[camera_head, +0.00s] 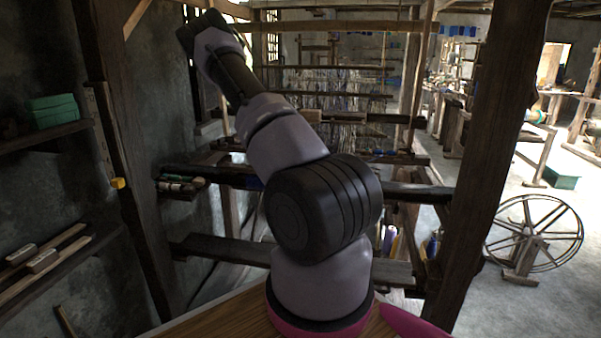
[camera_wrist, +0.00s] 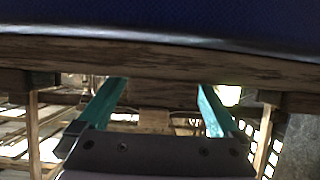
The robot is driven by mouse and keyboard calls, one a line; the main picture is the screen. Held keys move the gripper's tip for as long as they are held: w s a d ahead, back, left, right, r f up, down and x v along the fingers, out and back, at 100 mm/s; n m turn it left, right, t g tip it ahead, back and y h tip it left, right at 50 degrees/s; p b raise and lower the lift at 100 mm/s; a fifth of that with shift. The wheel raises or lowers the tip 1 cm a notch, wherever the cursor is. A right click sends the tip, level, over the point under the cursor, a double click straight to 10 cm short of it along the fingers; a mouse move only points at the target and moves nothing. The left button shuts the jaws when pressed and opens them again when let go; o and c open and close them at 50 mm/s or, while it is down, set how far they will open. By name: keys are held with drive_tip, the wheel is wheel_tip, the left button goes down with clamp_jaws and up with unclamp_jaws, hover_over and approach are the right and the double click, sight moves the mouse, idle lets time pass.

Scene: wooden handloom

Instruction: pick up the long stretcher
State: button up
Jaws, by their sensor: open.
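My gripper (camera_wrist: 162,86) shows in the wrist view with its two teal fingers wide apart and nothing clamped between them. A long wooden bar (camera_wrist: 160,62) runs across the whole wrist view beyond the fingertips, and a shorter wooden piece (camera_wrist: 160,93) shows below it between the fingers. I cannot tell for certain which timber is the long stretcher. In the head view my arm reaches up to the upper left, and its fingers cannot be made out there. The loom's long horizontal beam (camera_head: 335,27) crosses behind the arm.
A thick dark post (camera_head: 490,150) stands right of my arm, and another post (camera_head: 125,150) stands at left. A low bench board (camera_head: 225,247) lies behind the arm. Shelves with a green box (camera_head: 52,111) line the left wall. A spoked wheel (camera_head: 535,235) stands on the floor at right.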

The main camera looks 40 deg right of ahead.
drive_tip(key=shift+w+d+f, duration=0.3)
drive_tip(key=shift+w+d, duration=0.15)
drive_tip(key=shift+d, duration=0.05)
drive_tip(key=c, duration=1.3)
